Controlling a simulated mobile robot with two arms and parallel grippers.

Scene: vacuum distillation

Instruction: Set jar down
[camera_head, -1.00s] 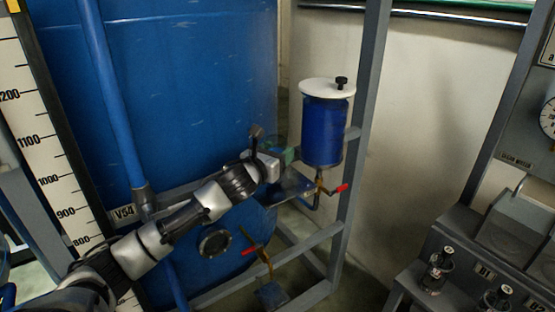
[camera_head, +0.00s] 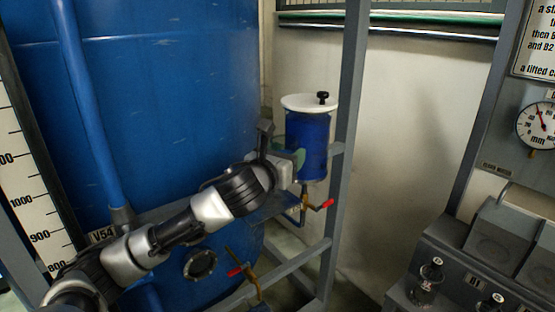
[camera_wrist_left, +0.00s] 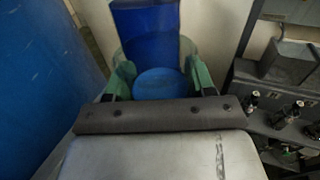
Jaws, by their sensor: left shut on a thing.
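My left gripper (camera_head: 290,158) reaches up from the lower left, beside a blue cylinder with a white lid (camera_head: 307,142). In the left wrist view its two green fingers (camera_wrist_left: 159,80) are shut on a clear jar (camera_wrist_left: 190,50), one finger on each side. A blue round surface shows within the jar's outline; I cannot tell whether it is the contents or something seen through the glass. In the head view the hand hides most of the jar. What lies under the jar is hidden. My right gripper is not in view.
A grey frame post (camera_head: 348,130) stands just right of the lidded cylinder. A valve with a red handle (camera_head: 319,205) sits below it. At the right, a dark stepped bench (camera_head: 470,245) holds small jars (camera_head: 432,268).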

